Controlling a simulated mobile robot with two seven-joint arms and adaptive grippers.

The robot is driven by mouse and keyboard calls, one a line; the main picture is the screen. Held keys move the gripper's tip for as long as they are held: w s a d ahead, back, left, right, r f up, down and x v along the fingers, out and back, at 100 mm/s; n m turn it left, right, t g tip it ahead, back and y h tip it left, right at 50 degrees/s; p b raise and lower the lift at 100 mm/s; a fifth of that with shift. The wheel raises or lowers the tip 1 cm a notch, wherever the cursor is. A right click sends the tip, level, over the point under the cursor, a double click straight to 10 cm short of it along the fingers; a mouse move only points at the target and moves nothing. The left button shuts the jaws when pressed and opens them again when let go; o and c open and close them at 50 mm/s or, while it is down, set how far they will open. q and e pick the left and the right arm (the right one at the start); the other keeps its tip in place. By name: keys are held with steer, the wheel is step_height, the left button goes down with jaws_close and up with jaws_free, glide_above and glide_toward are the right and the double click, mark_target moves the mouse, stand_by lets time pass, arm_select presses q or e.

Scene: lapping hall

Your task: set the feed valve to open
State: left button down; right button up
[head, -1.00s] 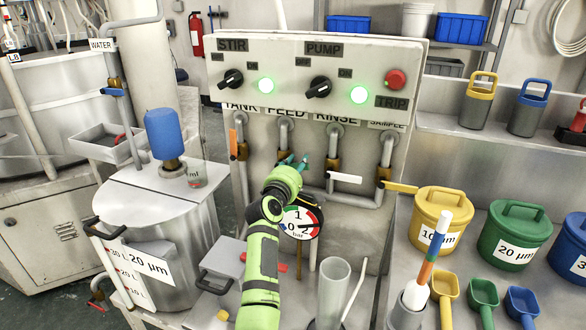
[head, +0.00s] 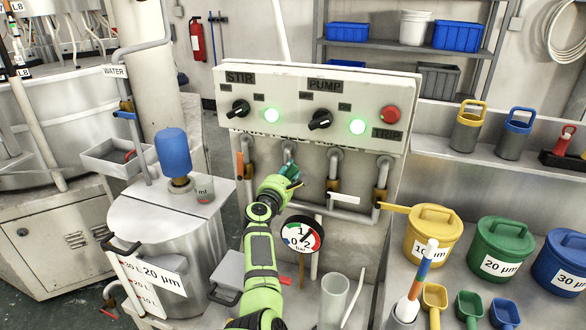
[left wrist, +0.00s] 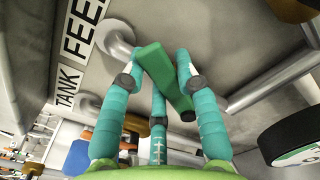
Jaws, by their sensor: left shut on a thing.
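My left gripper (head: 291,174) reaches up to the feed valve on the pipe wall below the control panel, second pipe from the left. In the left wrist view its teal fingers (left wrist: 160,90) are closed around the green valve handle (left wrist: 165,75). The handle lies slanted between the fingers, just by the feed pipe (left wrist: 116,42). The FEED label (left wrist: 82,25) shows beside it, partly cut off. In the head view the gripper hides most of the handle. My right gripper is not in view.
A white handle (head: 343,199) and a yellow handle (head: 394,208) lie roughly level to the right. A pressure gauge (head: 302,234) sits close below my gripper. The control panel (head: 315,100) overhangs the pipes.

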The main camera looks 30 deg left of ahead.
arm_select(q)
steer(key=shift+s+a+r+n+p, duration=0.1)
steer(key=shift+a+r+n+p, duration=0.1)
steer(key=shift+a+n+p, duration=0.3)
steer(key=shift+a+r+n+p, duration=0.1)
steer(key=shift+r+n+p, duration=0.1)
steer(key=shift+n, duration=0.5)
steer(key=shift+s+a+f+n+p, duration=0.15)
steer(key=shift+a+n+p, duration=0.4)
steer(key=shift+n, duration=0.55)
steer(key=c, duration=0.9)
jaws_free()
steer(key=v, duration=1.2)
steer(key=shift+f, duration=0.1)
